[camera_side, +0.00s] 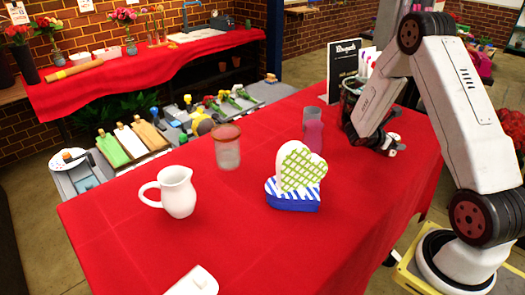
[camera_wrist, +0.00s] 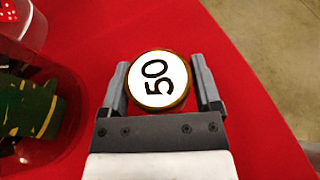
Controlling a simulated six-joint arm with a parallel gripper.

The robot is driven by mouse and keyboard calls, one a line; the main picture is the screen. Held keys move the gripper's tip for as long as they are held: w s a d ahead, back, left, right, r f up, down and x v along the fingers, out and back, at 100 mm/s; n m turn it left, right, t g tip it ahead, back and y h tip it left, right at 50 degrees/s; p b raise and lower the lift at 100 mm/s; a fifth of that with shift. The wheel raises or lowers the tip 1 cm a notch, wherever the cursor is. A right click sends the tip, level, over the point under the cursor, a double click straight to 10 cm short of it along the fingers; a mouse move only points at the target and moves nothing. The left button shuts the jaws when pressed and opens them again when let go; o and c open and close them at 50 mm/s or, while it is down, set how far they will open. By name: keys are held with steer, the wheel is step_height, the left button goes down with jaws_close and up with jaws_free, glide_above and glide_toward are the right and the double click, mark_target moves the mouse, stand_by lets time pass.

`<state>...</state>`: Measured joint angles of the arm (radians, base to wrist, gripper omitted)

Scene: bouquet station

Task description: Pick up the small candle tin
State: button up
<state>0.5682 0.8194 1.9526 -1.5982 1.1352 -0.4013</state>
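A small round tin (camera_wrist: 158,79) with a white top marked "50" and a brownish-gold rim is on the red tablecloth in the wrist view. I take it to be the small candle tin. My gripper (camera_wrist: 162,88) has one finger on each side of it, with the fingers apart and slight gaps beside the rim. The tin's lower part is hidden beneath its top. In the side view my gripper (camera_side: 393,150) is low over the right part of the table, and I cannot make out the tin clearly there.
A clear container (camera_wrist: 62,118) with green contents is close on the left in the wrist view. In the side view, a heart-shaped box (camera_side: 292,202), a white pitcher (camera_side: 178,193) and a glass jar (camera_side: 228,152) stand on the red table. A black sign (camera_side: 342,65) is behind my gripper.

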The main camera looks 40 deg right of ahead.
steer(key=c, duration=0.9)
steer(key=shift+r, duration=0.1)
steer(key=shift+r, duration=0.7)
steer(key=shift+s+a+r, duration=1.6)
steer(key=shift+s+r, duration=0.1)
steer(key=shift+r, duration=0.2)
steer(key=shift+s+a+r, duration=1.6)
steer(key=shift+s+r, duration=0.1)
steer(key=shift+r, duration=0.2)
steer(key=shift+s+a+r, duration=1.6)
steer(key=shift+s+r, duration=0.1)
steer(key=shift+r, duration=0.2)
